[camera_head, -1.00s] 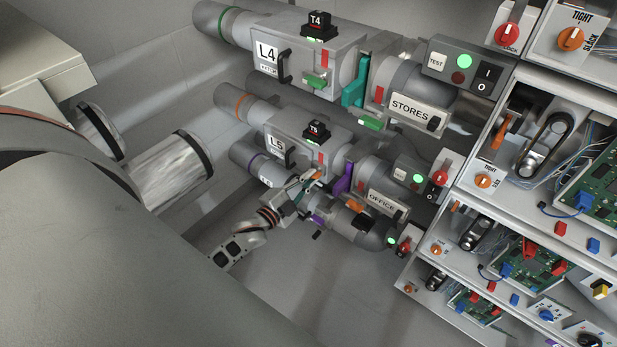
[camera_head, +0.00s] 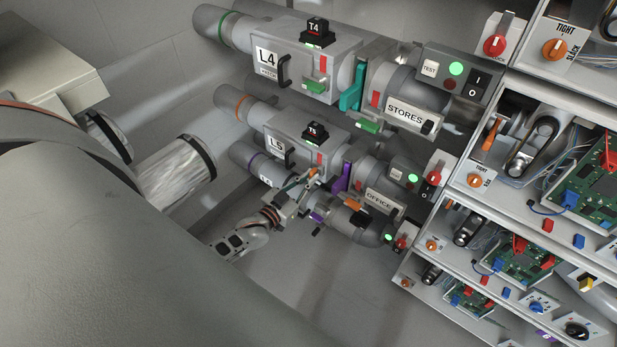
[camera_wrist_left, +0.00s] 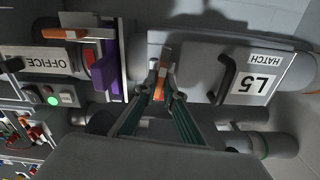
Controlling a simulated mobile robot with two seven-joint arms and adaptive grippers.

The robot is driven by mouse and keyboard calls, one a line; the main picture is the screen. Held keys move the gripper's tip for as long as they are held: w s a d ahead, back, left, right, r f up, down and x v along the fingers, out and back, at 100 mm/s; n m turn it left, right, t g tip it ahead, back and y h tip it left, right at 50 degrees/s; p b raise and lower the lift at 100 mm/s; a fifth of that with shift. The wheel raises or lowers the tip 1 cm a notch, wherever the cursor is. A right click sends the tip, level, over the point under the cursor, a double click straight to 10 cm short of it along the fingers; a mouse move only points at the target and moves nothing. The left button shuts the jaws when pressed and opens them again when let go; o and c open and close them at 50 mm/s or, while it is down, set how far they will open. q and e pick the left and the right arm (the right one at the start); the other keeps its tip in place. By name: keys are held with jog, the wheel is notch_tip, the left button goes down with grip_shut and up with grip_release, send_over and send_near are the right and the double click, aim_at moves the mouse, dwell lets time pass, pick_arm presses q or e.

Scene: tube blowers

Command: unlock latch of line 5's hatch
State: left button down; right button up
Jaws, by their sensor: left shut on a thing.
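Line 5's hatch (camera_head: 328,137) is a grey box on the middle tube, with an L5 label (camera_head: 275,145) and a black handle (camera_head: 289,158). In the left wrist view the hatch (camera_wrist_left: 205,60) appears upside down, with its black handle (camera_wrist_left: 224,78) beside the label (camera_wrist_left: 256,85). An orange latch (camera_wrist_left: 162,68) is on the hatch's edge near the purple lever (camera_wrist_left: 104,73). My left gripper (camera_wrist_left: 160,92) is shut on the latch, its fingertips at either side. In the head view the left gripper (camera_head: 308,180) partly hides the latch. My right gripper is not visible.
Line 4's hatch (camera_head: 315,65) and its teal lever (camera_head: 353,86) are above. The purple lever (camera_head: 343,178) is close to the right of my gripper. An OFFICE sign (camera_head: 381,201) and open equipment shelves (camera_head: 480,195) stand to the right. Another tube runs just below.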

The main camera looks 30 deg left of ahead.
pick_arm(q)
jog(key=shift+n, duration=0.7)
jog(key=c, duration=2.1)
grip_release()
jog(key=shift+c, duration=0.2)
jog(key=shift+s, duration=0.15)
jog(key=s+a, duration=0.1)
jog(key=s, duration=1)
jog(key=shift+s, duration=0.4)
